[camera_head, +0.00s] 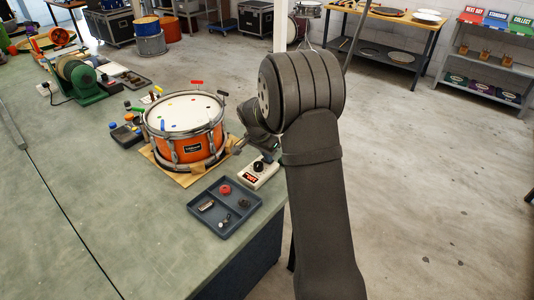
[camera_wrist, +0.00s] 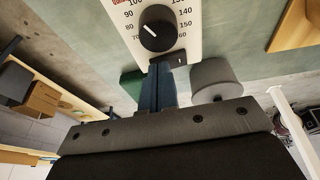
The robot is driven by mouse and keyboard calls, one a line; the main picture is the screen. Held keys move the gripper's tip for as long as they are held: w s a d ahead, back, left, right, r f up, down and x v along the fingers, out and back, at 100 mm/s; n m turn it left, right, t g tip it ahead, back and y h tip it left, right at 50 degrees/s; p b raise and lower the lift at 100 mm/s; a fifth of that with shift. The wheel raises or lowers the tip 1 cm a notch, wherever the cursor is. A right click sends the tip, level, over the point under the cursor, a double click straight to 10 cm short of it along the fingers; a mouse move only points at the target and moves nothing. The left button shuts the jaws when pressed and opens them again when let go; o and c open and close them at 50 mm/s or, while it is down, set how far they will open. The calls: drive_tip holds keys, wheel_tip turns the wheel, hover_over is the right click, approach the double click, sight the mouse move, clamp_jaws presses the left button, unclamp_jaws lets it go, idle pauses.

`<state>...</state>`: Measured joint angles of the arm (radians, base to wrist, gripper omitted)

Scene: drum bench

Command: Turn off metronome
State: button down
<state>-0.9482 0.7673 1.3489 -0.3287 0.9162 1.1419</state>
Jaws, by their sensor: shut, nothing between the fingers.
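The metronome (camera_head: 259,174) is a white box with a lit red display and a black knob, beside the drum at the bench's right edge. In the wrist view the metronome's white face (camera_wrist: 180,12) shows the black dial (camera_wrist: 158,28) and printed numbers. A small dark switch (camera_wrist: 176,60) sits at the near edge of that face. My gripper (camera_wrist: 161,70) is shut and empty, its fingertips at this edge, just below the dial. The fingers partly cover the switch, and I cannot tell whether they touch it. The head view largely hides the fingertips behind my arm.
An orange snare drum (camera_head: 186,130) stands left of the metronome on a wooden board (camera_head: 183,178). A grey divided tray (camera_head: 236,229) with small parts lies in front. A grey cylinder (camera_wrist: 214,78) is right of the fingers in the wrist view. The front-left bench is clear.

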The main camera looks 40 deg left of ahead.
drive_tip(key=shift+d+f, duration=0.15)
drive_tip(key=shift+f, duration=0.2)
drive_tip(key=shift+a+r, duration=0.2)
drive_tip(key=shift+a, duration=0.6)
drive_tip(key=w+v, duration=0.1)
drive_tip(key=v, duration=1.2)
drive_tip(key=shift+r, duration=0.6)
drive_tip(key=shift+a, duration=0.1)
